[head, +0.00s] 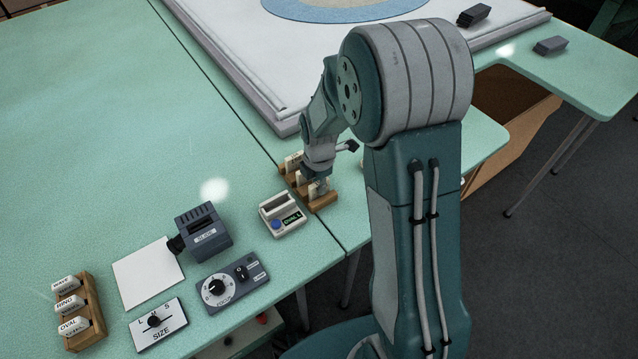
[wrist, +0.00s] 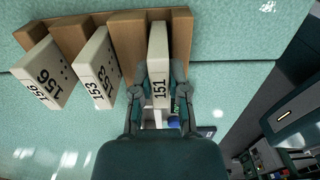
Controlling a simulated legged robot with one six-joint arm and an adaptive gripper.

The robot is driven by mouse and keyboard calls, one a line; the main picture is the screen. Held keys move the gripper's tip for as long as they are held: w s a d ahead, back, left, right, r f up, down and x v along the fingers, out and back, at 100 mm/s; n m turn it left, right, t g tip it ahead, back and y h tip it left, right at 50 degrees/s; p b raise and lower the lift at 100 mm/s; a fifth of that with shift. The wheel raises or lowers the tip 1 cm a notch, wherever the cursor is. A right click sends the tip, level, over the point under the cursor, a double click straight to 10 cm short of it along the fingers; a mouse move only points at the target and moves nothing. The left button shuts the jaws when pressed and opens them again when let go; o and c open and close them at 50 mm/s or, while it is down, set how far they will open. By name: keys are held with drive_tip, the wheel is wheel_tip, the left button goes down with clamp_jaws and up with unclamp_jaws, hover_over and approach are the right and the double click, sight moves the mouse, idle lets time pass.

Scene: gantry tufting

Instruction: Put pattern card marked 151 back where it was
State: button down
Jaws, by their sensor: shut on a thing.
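The pattern card marked 151 (wrist: 159,62) is a pale, slim block with black digits, standing between my gripper's two fingers (wrist: 160,90). My gripper is shut on it. The card's far end lies at a slot of the brown wooden rack (wrist: 185,30); I cannot tell how deep it sits. Cards marked 153 (wrist: 95,72) and 156 (wrist: 45,70) stand tilted in the same rack, to the left. In the head view my gripper (head: 318,180) is over the near end of the rack (head: 324,203), partly hiding the cards.
A pale card reader with a blue button (head: 282,214) stands just left of the rack. Further left are a dark grey device (head: 204,232), a dial box (head: 231,287), a size dial (head: 158,325) and another wooden rack (head: 95,320). The green table behind them is clear.

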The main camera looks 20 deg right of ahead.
drive_tip(key=c, duration=0.6)
unclamp_jaws()
drive_tip(key=shift+a+f, duration=0.1)
drive_tip(key=shift+a, duration=0.15)
drive_tip(key=shift+c, duration=0.2)
drive_tip(key=shift+d, duration=0.2)
drive_tip(key=shift+r, duration=0.3)
wheel_tip(320, 180, up, 12)
drive_tip(key=s+r+m+t, duration=0.2)
drive_tip(key=s+r+m, duration=0.4)
drive_tip(key=s+m, duration=0.4)
drive_tip(key=s+r+m+t, duration=0.3)
drive_tip(key=s+r+m, duration=0.3)
drive_tip(key=s+m, duration=0.5)
drive_tip(key=shift+m+t, duration=0.3)
drive_tip(key=shift+w, duration=0.1)
